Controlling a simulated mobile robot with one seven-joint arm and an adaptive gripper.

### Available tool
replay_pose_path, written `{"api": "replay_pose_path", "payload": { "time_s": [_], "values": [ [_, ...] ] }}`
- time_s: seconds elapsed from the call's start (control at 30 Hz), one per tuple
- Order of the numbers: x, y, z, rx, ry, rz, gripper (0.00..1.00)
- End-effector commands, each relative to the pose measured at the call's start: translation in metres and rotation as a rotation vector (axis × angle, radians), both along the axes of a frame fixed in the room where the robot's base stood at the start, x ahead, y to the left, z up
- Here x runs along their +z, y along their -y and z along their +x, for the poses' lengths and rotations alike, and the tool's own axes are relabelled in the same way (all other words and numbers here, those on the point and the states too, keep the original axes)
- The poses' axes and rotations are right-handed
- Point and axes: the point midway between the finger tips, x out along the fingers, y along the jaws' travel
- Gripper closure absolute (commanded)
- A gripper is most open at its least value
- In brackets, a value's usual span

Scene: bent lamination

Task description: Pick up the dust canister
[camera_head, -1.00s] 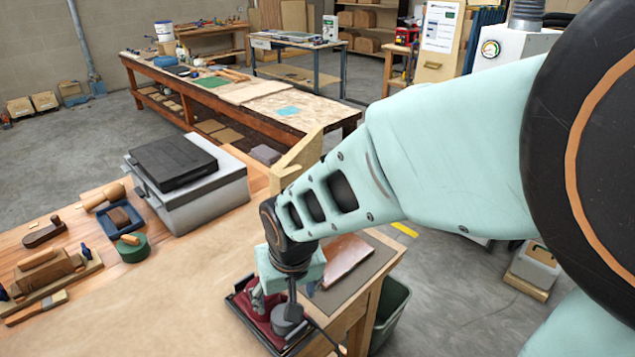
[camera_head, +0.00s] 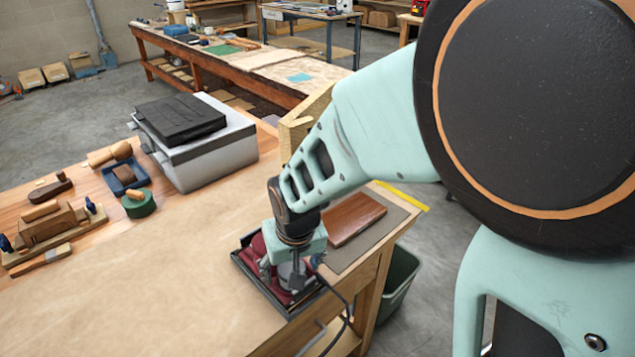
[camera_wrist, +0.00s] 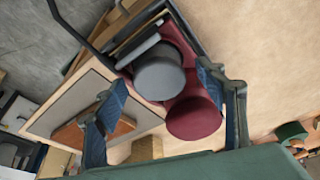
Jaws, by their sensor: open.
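A maroon power tool (camera_head: 268,272) sits in a dark shallow tray (camera_head: 241,262) at the front right corner of the workbench. In the wrist view the tool shows a round maroon top (camera_wrist: 194,118) and a dark grey cylinder (camera_wrist: 158,74) beside it. The grey cylinder looks like the dust canister, though I cannot be sure which round part it is. My gripper (camera_head: 287,270) points down over the tool. In the wrist view my open gripper (camera_wrist: 161,78) has its blue-padded fingers on either side of the cylinder, with no clear contact visible.
A wooden block (camera_head: 355,218) lies on a grey mat (camera_head: 378,238) right of the tray. A black cable (camera_head: 344,300) hangs from the tray over the bench edge. A grey case (camera_head: 212,155) and hand tools stand left. A bin (camera_head: 400,280) is beside the bench.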

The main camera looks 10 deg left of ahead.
Motion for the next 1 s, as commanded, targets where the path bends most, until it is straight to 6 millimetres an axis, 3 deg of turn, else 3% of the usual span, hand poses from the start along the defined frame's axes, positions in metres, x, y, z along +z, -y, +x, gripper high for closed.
{"api": "replay_pose_path", "payload": {
  "time_s": [0.27, 0.77, 1.0],
  "values": [
    [-0.0050, -0.0008, 0.0018, 0.000, 0.001, 0.000, 0.35],
    [-0.0050, -0.0005, 0.0017, 0.000, 0.000, 0.000, 0.88],
    [-0.0043, -0.0007, 0.0020, -0.001, 0.001, 0.001, 0.88]
  ]
}}
